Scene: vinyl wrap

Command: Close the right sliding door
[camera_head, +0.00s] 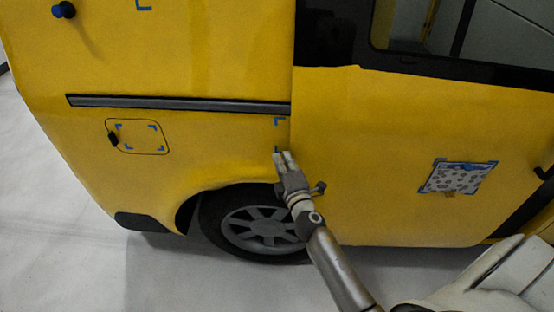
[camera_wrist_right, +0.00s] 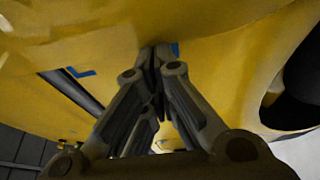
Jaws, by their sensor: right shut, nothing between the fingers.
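The right sliding door (camera_head: 380,130) is a large yellow panel on the side of a yellow van, with a dark window at its top. Its left edge stands near the rear wheel, and a dark rail (camera_head: 180,103) runs along the body to the left of it. My right gripper (camera_head: 283,154) is shut and empty at the door's left edge, above the wheel. In the right wrist view its fingers (camera_wrist_right: 158,50) are together close to yellow bodywork, near blue marks. I cannot tell whether the fingertips touch the door. My left gripper is not in view.
A fuel flap (camera_head: 137,136) with blue corner marks is at the left. A patterned sheet (camera_head: 454,177) with blue corners is on the door. The rear wheel (camera_head: 260,225) is below the gripper. The pale floor (camera_head: 70,240) at lower left is clear.

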